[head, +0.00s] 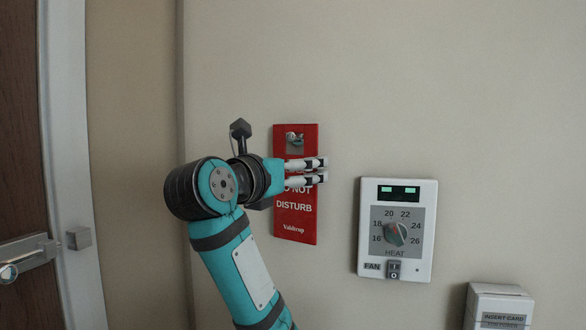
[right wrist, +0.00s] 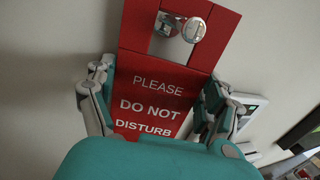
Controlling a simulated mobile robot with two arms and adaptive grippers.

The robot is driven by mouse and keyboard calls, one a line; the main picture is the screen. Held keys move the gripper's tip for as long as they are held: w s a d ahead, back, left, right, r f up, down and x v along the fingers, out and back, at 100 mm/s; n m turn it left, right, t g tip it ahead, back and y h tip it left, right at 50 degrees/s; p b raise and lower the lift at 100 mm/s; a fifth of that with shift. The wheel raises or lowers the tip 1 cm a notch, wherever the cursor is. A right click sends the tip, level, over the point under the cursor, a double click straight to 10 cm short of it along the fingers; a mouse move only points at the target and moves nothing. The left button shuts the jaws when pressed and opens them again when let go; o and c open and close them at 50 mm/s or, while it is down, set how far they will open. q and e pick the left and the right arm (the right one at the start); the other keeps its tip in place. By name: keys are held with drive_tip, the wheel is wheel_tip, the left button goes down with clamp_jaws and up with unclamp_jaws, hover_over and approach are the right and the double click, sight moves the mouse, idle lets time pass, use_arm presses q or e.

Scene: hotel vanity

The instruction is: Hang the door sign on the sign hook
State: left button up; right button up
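The red door sign (head: 295,222) is upright and flat near the wall, with white "Do not disturb" lettering. The metal sign hook (head: 294,139) shows at the cut-out near the sign's top; its round knob stands in front of the opening in the right wrist view (right wrist: 194,30). I cannot tell whether the sign's weight rests on it. My right gripper (head: 322,171) is in front of the sign's upper middle, its fingers parted. In the right wrist view the fingers lie at either side of the sign (right wrist: 155,95), with no clear grip on it. My left gripper is out of view.
A white thermostat panel (head: 425,265) is on the wall just right of the sign. A white card holder (head: 500,295) is at the lower right. A wooden door (head: 18,150) with a metal handle stands at the left. The wall above the sign is bare.

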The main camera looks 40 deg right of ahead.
drive_tip(key=shift+o, duration=1.1)
drive_tip(key=shift+a, duration=0.1)
